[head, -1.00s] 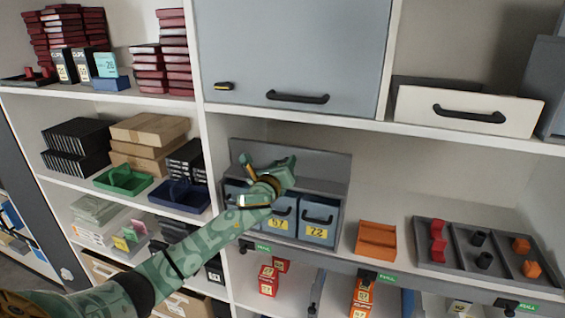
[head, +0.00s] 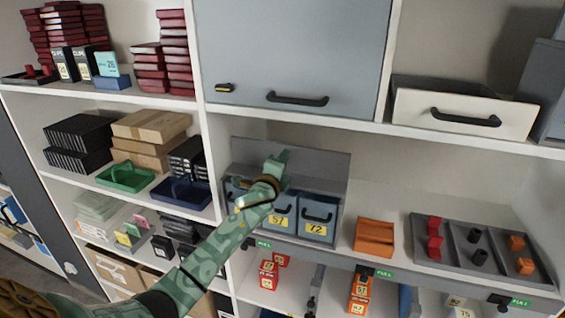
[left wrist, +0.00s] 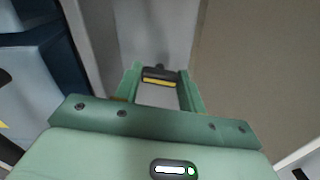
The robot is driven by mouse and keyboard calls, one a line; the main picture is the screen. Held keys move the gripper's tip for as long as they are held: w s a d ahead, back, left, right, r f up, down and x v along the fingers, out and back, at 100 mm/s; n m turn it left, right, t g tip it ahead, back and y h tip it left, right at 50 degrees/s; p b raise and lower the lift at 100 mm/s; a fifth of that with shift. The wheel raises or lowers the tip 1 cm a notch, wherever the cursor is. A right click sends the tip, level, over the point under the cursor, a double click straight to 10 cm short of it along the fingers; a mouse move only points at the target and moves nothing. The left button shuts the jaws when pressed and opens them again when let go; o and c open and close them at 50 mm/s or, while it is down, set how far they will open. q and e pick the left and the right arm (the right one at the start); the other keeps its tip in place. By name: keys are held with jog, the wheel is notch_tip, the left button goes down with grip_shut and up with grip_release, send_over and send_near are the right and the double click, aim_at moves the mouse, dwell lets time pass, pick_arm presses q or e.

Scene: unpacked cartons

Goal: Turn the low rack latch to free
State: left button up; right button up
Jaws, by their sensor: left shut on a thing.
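The grey low rack (head: 325,168) stands on the middle shelf, with blue-grey bins (head: 318,216) below its back panel. My left gripper (head: 281,158) is in front of the rack's upper part, reaching in from the lower left. In the left wrist view, a black latch with a yellow stripe (left wrist: 159,77) sits between the fingertips of my left gripper (left wrist: 160,88), which is shut on it. The latch lies crosswise between the fingers in that view. In the head view my gripper hides the latch. My right gripper is not in view.
A grey cabinet door (head: 292,50) with a black handle and its own yellow-marked latch (head: 225,87) is above. An orange tray (head: 374,236) and a grey sorting tray (head: 455,255) stand to the right. A shelf divider (head: 212,150) is left of the rack.

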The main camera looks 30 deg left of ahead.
pick_arm(q)
jog(key=shift+n, duration=1.1)
jog(key=o, duration=1)
jog(key=v, duration=1.6)
jog(key=shift+s+d+b, duration=0.1)
jog(key=shift+s+b, duration=0.05)
jog(key=shift+b, duration=0.25)
jog(key=shift+n, duration=0.3)
